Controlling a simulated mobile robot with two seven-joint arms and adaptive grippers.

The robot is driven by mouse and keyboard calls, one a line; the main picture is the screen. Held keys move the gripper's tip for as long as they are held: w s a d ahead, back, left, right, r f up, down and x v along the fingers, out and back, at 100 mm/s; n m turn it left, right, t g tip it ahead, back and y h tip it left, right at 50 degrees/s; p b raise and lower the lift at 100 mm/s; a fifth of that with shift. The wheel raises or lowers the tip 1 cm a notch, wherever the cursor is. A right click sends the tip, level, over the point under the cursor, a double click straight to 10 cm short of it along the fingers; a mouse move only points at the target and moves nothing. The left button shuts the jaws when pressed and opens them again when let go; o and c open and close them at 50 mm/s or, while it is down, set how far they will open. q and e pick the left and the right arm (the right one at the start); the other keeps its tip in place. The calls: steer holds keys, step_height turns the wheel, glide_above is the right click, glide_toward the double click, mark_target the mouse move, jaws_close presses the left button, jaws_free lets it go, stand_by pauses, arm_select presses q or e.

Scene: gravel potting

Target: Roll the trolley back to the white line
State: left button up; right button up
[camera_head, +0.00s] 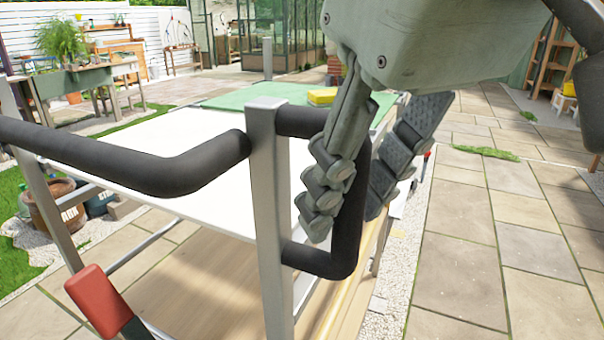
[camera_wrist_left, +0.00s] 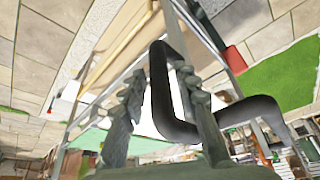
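The trolley has grey metal posts (camera_head: 268,200), a white top (camera_head: 180,150), a wooden lower shelf (camera_head: 190,290) and black tubular handles. Its right handle (camera_head: 345,240) is a bent loop that also shows in the left wrist view (camera_wrist_left: 160,95). My left gripper (camera_head: 360,185) is open, with one finger on each side of this handle's upright part. In the left wrist view the fingers (camera_wrist_left: 163,110) stand apart with the handle between them; I cannot tell whether they touch it. My right gripper is not in view. I cannot make out a white line.
The trolley's left handle (camera_head: 150,165) reaches toward me. A red-ended lever (camera_head: 95,300) is low at its near side. A green mat (camera_head: 250,95) and yellow block (camera_head: 322,96) lie beyond the white top. Free paving (camera_head: 500,240) extends right. A planted workbench (camera_head: 85,80) stands back left.

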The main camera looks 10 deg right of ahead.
arm_select(q)
steer(key=shift+o, duration=0.2)
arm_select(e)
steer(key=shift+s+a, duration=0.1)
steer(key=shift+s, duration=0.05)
arm_select(q)
steer(key=shift+r, duration=0.1)
steer(key=v, duration=0.8)
steer(key=shift+s, duration=0.15)
